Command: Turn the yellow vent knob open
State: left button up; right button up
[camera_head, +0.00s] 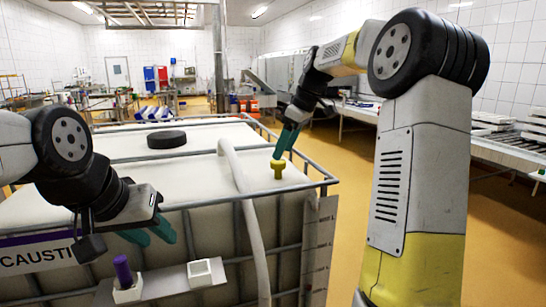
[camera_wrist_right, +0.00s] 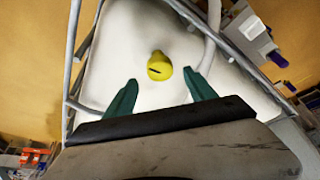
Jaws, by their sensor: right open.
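The yellow vent knob (camera_head: 278,172) stands on the white top of the tank (camera_head: 205,166), near its right corner. In the right wrist view the knob (camera_wrist_right: 160,66) shows a dark slot on its face. My right gripper (camera_head: 284,153) is just above the knob. Its teal fingers are open, and in the right wrist view (camera_wrist_right: 160,77) the knob appears between and just beyond the fingertips, with visible gaps on both sides. My left gripper (camera_head: 150,234) hangs at the tank's front left, with its teal fingers apart and nothing seen between them.
A grey hose (camera_head: 241,190) runs over the tank top left of the knob and down the front. A metal cage rail (camera_head: 300,187) edges the tank. A black round lid (camera_head: 166,139) lies farther back. A purple-handled item (camera_head: 123,272) and a white holder (camera_head: 201,272) are at the front.

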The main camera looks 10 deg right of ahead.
jog(key=v, duration=0.3)
jog(key=shift+d+r, duration=0.15)
jog(key=shift+r, duration=0.2)
